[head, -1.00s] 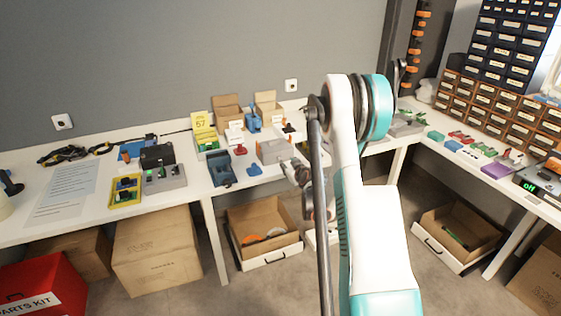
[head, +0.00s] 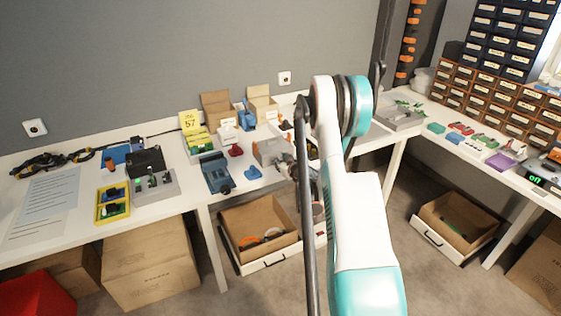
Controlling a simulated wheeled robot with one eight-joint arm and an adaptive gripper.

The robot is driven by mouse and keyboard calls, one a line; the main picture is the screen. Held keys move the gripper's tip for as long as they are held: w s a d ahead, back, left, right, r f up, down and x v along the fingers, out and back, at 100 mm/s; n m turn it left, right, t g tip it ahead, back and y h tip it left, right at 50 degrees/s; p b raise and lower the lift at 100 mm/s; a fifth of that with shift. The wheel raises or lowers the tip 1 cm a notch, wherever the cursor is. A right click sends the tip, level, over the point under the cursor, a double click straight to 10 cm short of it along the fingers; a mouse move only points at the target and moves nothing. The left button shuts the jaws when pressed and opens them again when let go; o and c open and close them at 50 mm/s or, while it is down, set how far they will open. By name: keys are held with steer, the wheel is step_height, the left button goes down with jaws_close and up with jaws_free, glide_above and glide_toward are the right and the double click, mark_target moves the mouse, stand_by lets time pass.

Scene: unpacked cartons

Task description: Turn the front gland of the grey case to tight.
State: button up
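A light grey box-like case (head: 268,151) sits on the white table, just left of my arm; I take it for the grey case. Its right end and front side are partly covered by my arm, and I cannot make out a gland on it. My gripper (head: 287,163) is small and mostly hidden behind my own arm links, close to the case's right front. I cannot tell whether it touches the case or whether its fingers are open or shut.
A blue box (head: 215,173), a blue part (head: 253,173) and a red part (head: 235,150) stand left of the case. Open cartons (head: 219,108) stand behind. A grey tray (head: 398,117) lies right of my arm. An open drawer (head: 272,258) juts out below.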

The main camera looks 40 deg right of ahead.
steer(key=shift+c, duration=0.5)
jaws_close()
steer(key=shift+d+m+t+y, duration=0.15)
steer(key=shift+m+y, duration=0.55)
steer(key=shift+m, duration=0.3)
steer(key=shift+d+m+t+y, duration=0.1)
steer(key=shift+m+t+y, duration=0.05)
steer(key=shift+m+y, duration=0.7)
steer(key=shift+m, duration=0.25)
steer(key=shift+o, duration=0.5)
jaws_free()
steer(key=shift+s, duration=0.1)
